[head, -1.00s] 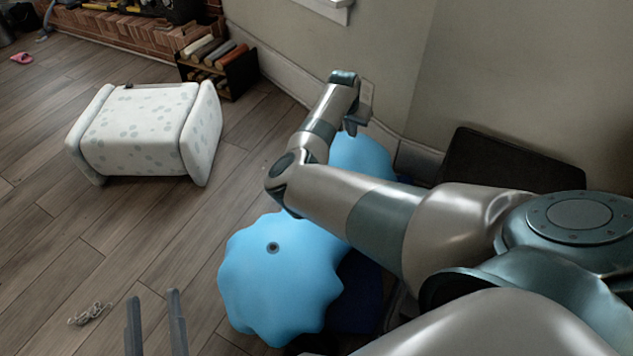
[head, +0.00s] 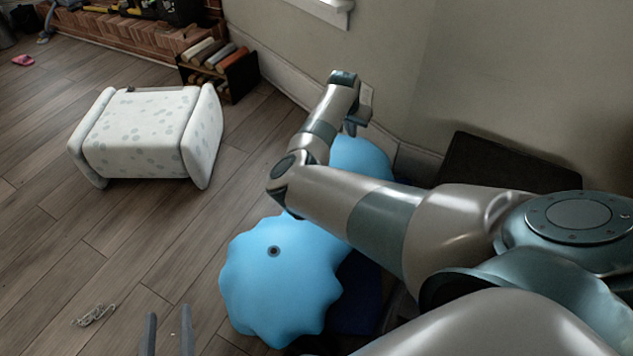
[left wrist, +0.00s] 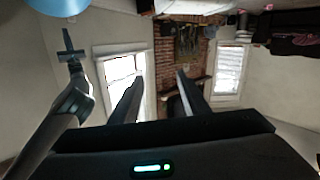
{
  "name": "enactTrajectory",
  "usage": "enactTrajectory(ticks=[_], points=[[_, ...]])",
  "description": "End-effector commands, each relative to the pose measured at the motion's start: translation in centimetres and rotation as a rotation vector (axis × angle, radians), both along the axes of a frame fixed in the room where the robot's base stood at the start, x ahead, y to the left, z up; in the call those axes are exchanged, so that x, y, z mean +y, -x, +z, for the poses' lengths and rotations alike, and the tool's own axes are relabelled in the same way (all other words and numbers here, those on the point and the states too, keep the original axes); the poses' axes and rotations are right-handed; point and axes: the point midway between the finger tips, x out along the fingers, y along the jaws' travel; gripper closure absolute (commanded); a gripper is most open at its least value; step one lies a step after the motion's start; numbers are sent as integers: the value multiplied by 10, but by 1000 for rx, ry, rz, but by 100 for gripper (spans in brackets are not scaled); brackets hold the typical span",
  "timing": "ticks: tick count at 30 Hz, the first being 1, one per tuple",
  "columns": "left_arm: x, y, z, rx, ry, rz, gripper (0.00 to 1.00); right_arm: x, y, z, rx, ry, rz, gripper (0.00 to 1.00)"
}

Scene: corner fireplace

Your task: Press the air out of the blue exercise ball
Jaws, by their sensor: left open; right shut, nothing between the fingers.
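The blue exercise ball (head: 280,280) sits on the floor in the lower middle of the head view, its outline wavy and dented. A dark valve (head: 273,251) shows on its near face. Another rounded blue part (head: 361,158) shows behind my right arm; I cannot tell if it belongs to the same ball. My right gripper (head: 351,127) is shut and empty just above that part, near the wall. My left gripper (head: 168,335) is open and empty, left of the ball and apart from it. Its fingers also show in the left wrist view (left wrist: 158,95).
A white spotted padded seat (head: 140,130) stands on the wood floor at left. A rack of rolls (head: 220,68) stands by the wall. A dark flat-topped box (head: 505,165) is at right. A small pale tangled item (head: 95,315) lies on the floor. The floor between seat and ball is clear.

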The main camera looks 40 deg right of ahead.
Motion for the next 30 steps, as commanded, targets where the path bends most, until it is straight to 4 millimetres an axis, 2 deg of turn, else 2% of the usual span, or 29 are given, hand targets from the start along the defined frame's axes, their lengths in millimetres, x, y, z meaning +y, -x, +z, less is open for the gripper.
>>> enactTrajectory(ticks=[30], points=[[19, 17, -61, 354, -102, -4, 58, 0, 0, 19, 0, 0, 0, 100]])
